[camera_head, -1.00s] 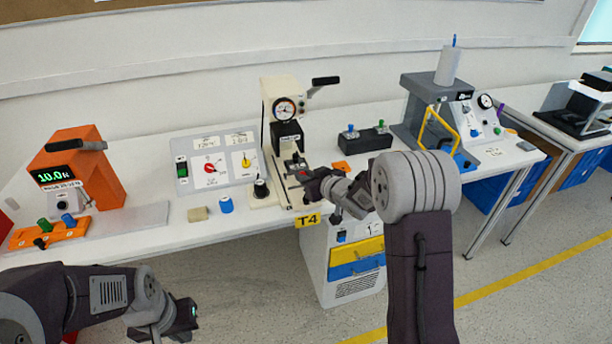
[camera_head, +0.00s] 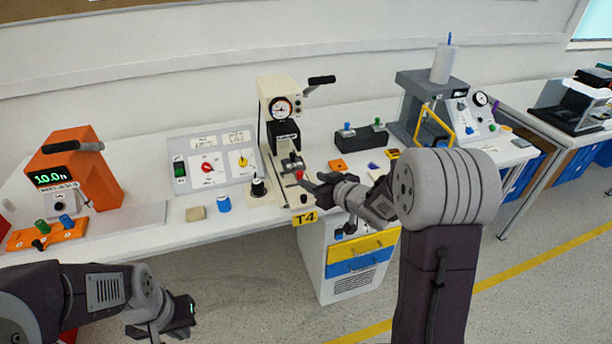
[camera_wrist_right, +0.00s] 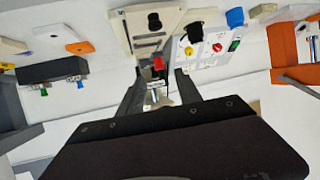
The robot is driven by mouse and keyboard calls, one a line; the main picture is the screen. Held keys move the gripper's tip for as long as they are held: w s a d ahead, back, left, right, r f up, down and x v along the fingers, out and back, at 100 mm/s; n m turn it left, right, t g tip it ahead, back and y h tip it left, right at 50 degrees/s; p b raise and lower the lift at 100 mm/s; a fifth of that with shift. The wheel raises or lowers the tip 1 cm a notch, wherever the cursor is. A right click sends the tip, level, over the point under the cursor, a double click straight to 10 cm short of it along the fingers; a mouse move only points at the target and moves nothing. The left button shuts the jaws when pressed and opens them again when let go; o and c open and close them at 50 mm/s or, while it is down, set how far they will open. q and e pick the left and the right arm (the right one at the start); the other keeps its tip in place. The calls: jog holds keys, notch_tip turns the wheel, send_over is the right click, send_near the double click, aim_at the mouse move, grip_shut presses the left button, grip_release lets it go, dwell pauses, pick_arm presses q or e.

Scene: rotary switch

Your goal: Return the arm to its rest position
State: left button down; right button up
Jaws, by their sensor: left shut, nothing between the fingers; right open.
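My right gripper (camera_head: 312,186) is open and empty, just in front of the bench edge beside the base of the cream press (camera_head: 278,100). In the right wrist view its two fingers (camera_wrist_right: 160,92) are spread, with a small red knob (camera_wrist_right: 158,63) and a metal part of the press visible between them, apart from the fingers. The switch panel (camera_head: 222,160), with a red rotary knob (camera_head: 207,168) and a yellow rotary knob (camera_head: 243,161), stands left of the press; no gripper touches it. My left gripper (camera_head: 188,312) is shut and empty, low in front of the bench.
An orange device (camera_head: 95,165) stands at the left. A blue cap (camera_head: 224,204) and a beige block (camera_head: 196,213) sit near the front edge. A dark button box (camera_head: 362,137) and a grey machine (camera_head: 420,90) stand to the right. A drawer cabinet (camera_head: 345,270) is below.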

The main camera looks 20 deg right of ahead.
jog(key=shift+v, duration=1)
jog(key=s+a+r+g+p, duration=0.1)
jog(key=s+a+r+p, duration=0.1)
jog(key=a+r+p, duration=0.5)
jog(key=s+d+f+m+g+h+p, duration=0.1)
jog(key=s+f+g, duration=0.3)
jog(key=s, duration=0.7)
jog(key=s+d+f+m+g+h+p, duration=0.1)
jog(key=s+f+g, duration=0.4)
jog(key=s, duration=0.6)
jog(key=shift+d+f+m+g+h, duration=0.35)
jog(key=shift+d+m+g+h, duration=0.5)
jog(key=shift+d, duration=0.4)
